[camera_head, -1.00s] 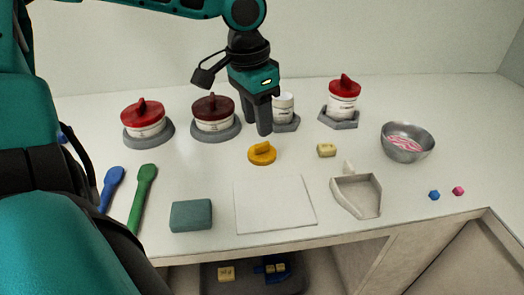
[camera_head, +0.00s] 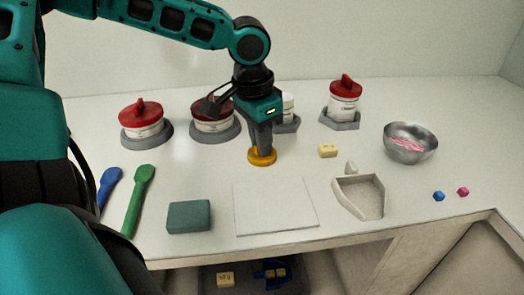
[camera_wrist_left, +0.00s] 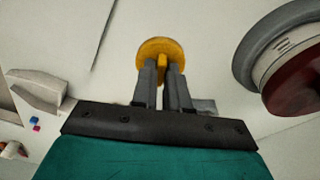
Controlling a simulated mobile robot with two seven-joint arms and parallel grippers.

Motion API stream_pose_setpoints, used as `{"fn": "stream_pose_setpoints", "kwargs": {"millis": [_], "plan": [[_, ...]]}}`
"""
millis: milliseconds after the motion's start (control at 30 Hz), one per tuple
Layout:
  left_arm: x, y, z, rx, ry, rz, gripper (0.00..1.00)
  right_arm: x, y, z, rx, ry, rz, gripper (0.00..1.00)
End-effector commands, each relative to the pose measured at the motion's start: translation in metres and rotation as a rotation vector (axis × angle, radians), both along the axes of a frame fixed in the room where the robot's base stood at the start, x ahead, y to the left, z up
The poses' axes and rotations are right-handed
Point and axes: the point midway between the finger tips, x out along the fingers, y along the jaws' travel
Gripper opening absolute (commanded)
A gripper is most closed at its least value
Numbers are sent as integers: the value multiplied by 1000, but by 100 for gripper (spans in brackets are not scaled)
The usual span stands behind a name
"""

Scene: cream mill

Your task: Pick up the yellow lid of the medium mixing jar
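The yellow lid (camera_head: 262,160) lies on the worktop, with its raised grip upward. It also shows in the left wrist view (camera_wrist_left: 160,47). My left gripper (camera_head: 260,150) points down at the lid, with its fingertips on either side of the raised grip. In the left wrist view my left fingers (camera_wrist_left: 163,70) straddle the grip closely; whether they press on it I cannot tell. A lidless white jar (camera_head: 288,106) stands behind my left gripper in a grey holder, partly hidden. My right gripper is not in view.
Red-lidded jars stand at the left (camera_head: 142,118), behind my gripper (camera_head: 211,122) and at the right (camera_head: 344,98). A small yellow block (camera_head: 327,151), a metal bowl (camera_head: 411,148), a grey scoop (camera_head: 360,197), a white sheet (camera_head: 275,206) and a green block (camera_head: 189,217) lie around.

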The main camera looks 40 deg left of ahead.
Motion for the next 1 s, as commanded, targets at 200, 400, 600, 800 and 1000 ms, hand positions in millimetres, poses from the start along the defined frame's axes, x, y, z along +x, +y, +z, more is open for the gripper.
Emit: {"fn": "stream_pose_setpoints", "kwargs": {"millis": [200, 400, 600, 800, 1000], "plan": [[0, 0, 0, 0, 0, 0, 0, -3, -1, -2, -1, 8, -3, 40], [0, 0, 0, 0, 0, 0, 0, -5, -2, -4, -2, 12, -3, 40], [0, 0, 4, -1, -2, 0, 0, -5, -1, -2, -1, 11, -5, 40], [1, 0, 37, 0, -5, 0, 0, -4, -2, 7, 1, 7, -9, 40], [1, 0, 95, 0, -7, 1, 0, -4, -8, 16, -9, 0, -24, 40]]}}
